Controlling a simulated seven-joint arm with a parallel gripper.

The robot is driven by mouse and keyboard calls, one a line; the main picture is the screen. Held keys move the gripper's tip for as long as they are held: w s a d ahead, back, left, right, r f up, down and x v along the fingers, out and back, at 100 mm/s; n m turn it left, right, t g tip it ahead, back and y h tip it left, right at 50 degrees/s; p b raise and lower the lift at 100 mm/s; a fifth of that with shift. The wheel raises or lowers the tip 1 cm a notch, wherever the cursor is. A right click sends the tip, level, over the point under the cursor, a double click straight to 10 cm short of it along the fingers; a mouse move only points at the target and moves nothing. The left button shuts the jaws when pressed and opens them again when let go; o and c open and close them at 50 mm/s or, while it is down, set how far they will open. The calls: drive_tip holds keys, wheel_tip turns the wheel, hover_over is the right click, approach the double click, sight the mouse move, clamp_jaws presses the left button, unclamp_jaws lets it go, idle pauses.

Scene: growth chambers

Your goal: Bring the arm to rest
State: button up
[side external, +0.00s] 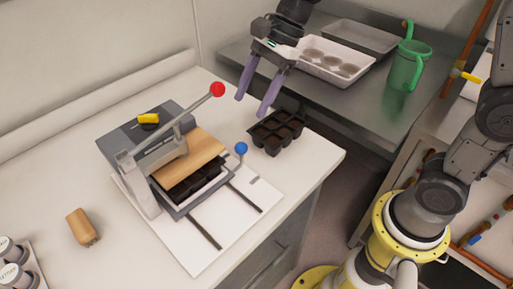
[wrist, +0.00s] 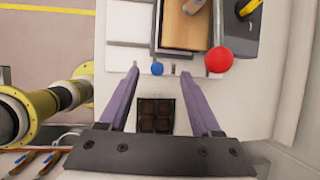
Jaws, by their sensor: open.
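My gripper (side external: 257,98) is open and empty, its two purple fingers apart in the air above the white worktop's far right part. In the wrist view the fingers (wrist: 165,85) spread wide, with nothing between them at their tips. A dark seedling tray (side external: 277,132) with several cells stands on the worktop below the gripper, apart from it. The tray also shows between the fingers in the wrist view (wrist: 155,115).
A lever press (side external: 150,160) with a red knob (side external: 217,90) and a blue knob (side external: 241,148) stands left of the gripper, holding another dark tray (side external: 192,187). A metal bench behind bears a white tray (side external: 305,69) and a green watering can (side external: 407,70).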

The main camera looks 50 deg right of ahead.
drive_tip(key=s+d+r+n+t+h, duration=0.1)
drive_tip(key=s+d+r+n+t, duration=0.15)
drive_tip(key=s, duration=0.35)
drive_tip(key=s+d+r+n+t+h, duration=0.1)
drive_tip(key=s+d+r+n, duration=0.25)
drive_tip(key=s, duration=0.25)
drive_tip(key=s+d+f+n+h, duration=0.3)
drive_tip(key=s+d+f+n, duration=0.3)
drive_tip(key=n, duration=0.5)
drive_tip(key=shift+s+d+n, duration=0.3)
drive_tip(key=shift+s+n, duration=0.1)
drive_tip(key=shift+s, duration=0.85)
drive_tip(key=shift+r, duration=0.1)
